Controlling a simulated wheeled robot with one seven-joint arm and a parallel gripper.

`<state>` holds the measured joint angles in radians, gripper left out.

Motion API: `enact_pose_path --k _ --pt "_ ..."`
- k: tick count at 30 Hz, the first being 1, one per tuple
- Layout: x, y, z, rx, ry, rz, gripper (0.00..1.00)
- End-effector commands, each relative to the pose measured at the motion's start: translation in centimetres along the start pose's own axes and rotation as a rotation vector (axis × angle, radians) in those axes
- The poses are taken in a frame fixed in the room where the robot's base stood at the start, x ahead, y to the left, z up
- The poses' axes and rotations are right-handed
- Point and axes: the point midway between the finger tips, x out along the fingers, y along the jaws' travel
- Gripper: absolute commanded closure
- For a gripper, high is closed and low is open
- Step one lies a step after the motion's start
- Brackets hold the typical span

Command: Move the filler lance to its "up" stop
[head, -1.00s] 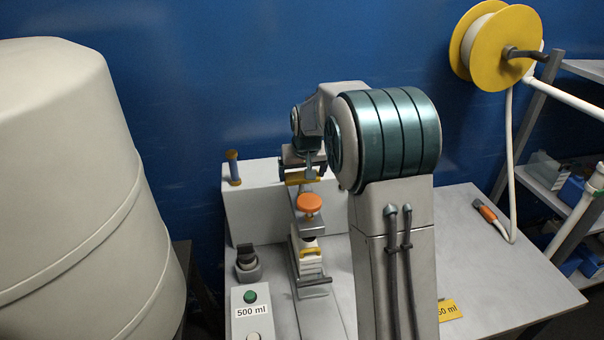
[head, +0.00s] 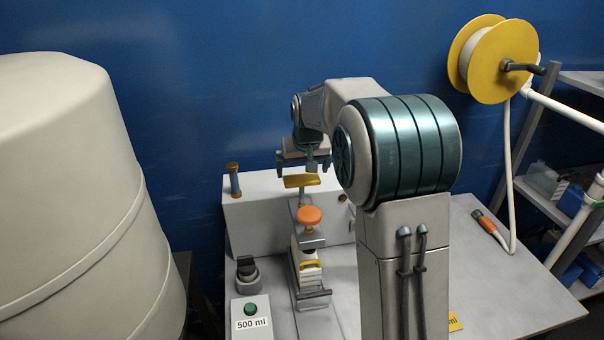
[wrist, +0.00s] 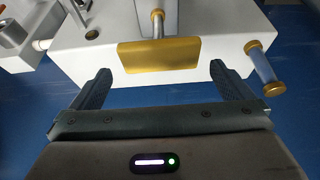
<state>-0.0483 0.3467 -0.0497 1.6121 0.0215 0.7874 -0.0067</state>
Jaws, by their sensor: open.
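The filler lance appears to be the upright with the yellow handle (head: 300,181), which stands above an orange knob (head: 310,216) in front of the white cabinet; I take this from its look. In the wrist view the yellow handle (wrist: 158,55) is a wide plate on a metal rod. My gripper (head: 303,170) is just above the handle in the head view. In the wrist view my gripper (wrist: 160,78) is open, its fingers spread wider than the handle. The handle lies beyond the fingertips, apparently not held. No stop marking is readable.
The white cabinet (head: 260,225) carries a blue handle with yellow ends (head: 233,180) on the left. A panel with a green button (head: 250,309) and a dark knob (head: 247,270) are in front. A large pale tank (head: 80,200) stands left. A yellow hose reel (head: 490,60) hangs right.

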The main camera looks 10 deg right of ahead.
Motion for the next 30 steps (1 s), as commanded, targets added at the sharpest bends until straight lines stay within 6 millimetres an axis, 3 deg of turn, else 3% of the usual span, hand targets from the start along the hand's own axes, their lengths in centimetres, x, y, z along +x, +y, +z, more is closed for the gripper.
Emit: enact_pose_path --k 9,15,21,30 --pt "-7.4 -0.1 0.0 0.000 0.007 0.000 0.00" --pt "-10.5 -0.1 0.0 -0.001 0.006 0.000 0.00" --pt "-11.6 -0.1 0.0 -0.001 0.004 0.000 0.00" --pt "-11.6 -0.1 0.0 -0.001 0.003 0.000 0.00"
